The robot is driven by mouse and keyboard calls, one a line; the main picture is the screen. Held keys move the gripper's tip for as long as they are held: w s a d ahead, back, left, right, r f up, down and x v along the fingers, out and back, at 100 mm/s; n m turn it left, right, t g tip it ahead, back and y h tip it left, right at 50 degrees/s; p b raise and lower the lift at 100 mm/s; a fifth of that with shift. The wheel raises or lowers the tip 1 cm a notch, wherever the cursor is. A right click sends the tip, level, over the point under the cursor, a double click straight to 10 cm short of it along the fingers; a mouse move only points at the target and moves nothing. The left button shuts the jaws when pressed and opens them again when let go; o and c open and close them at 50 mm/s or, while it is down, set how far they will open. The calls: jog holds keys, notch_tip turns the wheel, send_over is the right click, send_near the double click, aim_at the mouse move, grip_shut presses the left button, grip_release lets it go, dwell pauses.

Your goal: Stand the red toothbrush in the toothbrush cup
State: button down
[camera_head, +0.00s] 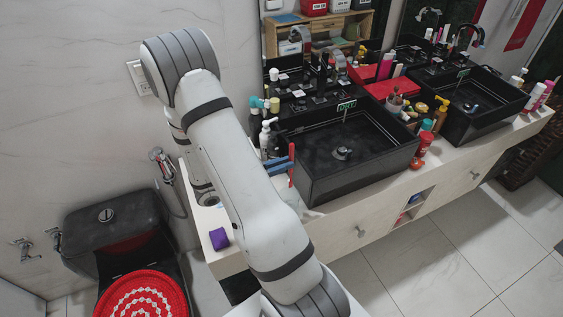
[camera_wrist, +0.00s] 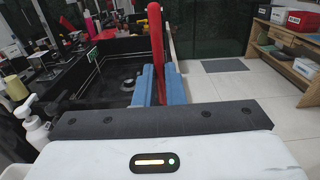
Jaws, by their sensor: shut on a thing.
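The red toothbrush (camera_head: 291,160) stands roughly upright between the blue fingers of my gripper (camera_head: 280,166), near the left front corner of the near black sink. In the wrist view the toothbrush (camera_wrist: 156,38) rises between the two blue fingers (camera_wrist: 160,86), which are shut on it. Its lower end is hidden there. I cannot clearly identify the toothbrush cup. A pale, round-topped thing with a dark opening (camera_head: 207,198) shows on the counter beside my arm, partly hidden by it. A pale, translucent shape (camera_head: 284,190) lies below the fingers and is too unclear to name.
Two black vessel sinks (camera_head: 345,150) (camera_head: 470,102) stand on the pale counter, with bottles and a red box (camera_head: 392,88) between and behind them. A white pump bottle (camera_head: 267,138) stands near my gripper. A purple block (camera_head: 219,239) lies at the counter's left end.

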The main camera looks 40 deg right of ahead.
jog(key=shift+f+b, duration=3.5)
jog(key=shift+f, duration=1.35)
jog(key=c, duration=1.4)
grip_release()
jog(key=shift+c, duration=0.2)
jog(key=b, duration=0.1)
send_near(288, 184)
jog(key=shift+s+r, duration=0.1)
jog(key=shift+r, duration=0.15)
